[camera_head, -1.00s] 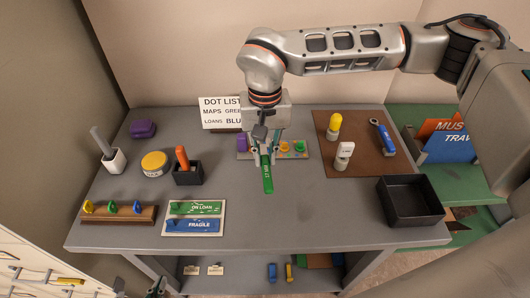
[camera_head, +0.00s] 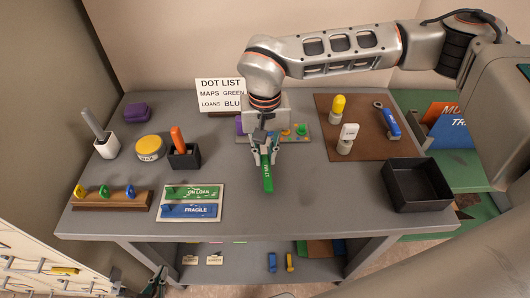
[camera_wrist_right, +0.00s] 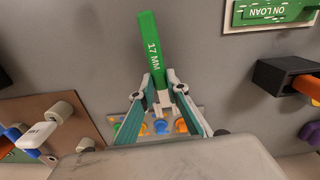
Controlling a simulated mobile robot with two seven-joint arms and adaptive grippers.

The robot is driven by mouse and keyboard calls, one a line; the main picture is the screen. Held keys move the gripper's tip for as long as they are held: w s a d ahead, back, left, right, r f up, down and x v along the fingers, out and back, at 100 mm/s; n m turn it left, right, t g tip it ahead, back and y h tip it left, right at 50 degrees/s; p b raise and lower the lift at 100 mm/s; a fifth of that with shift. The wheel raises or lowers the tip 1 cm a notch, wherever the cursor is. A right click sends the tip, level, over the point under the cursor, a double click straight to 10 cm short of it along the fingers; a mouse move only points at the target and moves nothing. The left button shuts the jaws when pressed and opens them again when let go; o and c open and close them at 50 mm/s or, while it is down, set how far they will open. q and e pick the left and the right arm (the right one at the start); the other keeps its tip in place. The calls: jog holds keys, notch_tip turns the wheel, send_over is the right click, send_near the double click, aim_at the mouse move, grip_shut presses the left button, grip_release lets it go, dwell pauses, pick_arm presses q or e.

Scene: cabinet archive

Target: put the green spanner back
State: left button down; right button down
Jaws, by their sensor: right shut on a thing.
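The green spanner (camera_head: 267,176), marked 17 MM, is in my right gripper (camera_head: 263,153) above the middle of the grey table. My right gripper is shut on one end of it, and its other end points to the table's front. In the right wrist view the spanner (camera_wrist_right: 151,50) sticks out beyond the fingertips (camera_wrist_right: 162,98). I cannot tell the exact gap below it. My left gripper (camera_head: 155,286) shows only in part at the bottom edge of the head view, and its jaws are unclear. A white panel with hooks (camera_head: 30,262) at the lower left bears a yellow tool (camera_head: 64,271).
A board with coloured knobs (camera_head: 294,138) lies behind the right gripper. A black tray (camera_head: 417,187) stands right; ON LOAN and FRAGILE plates (camera_head: 190,202) lie left. The table's front middle is clear.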

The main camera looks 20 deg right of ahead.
jog(key=shift+f+b, duration=0.6)
jog(key=shift+f, duration=0.5)
dwell(0.3)
jog(key=c, duration=1.9)
grip_release()
jog(key=shift+o, duration=0.4)
jog(key=o, duration=0.4)
jog(key=shift+r, duration=0.15)
jog(key=shift+r+p, duration=2.15)
jog(key=shift+r, duration=0.8)
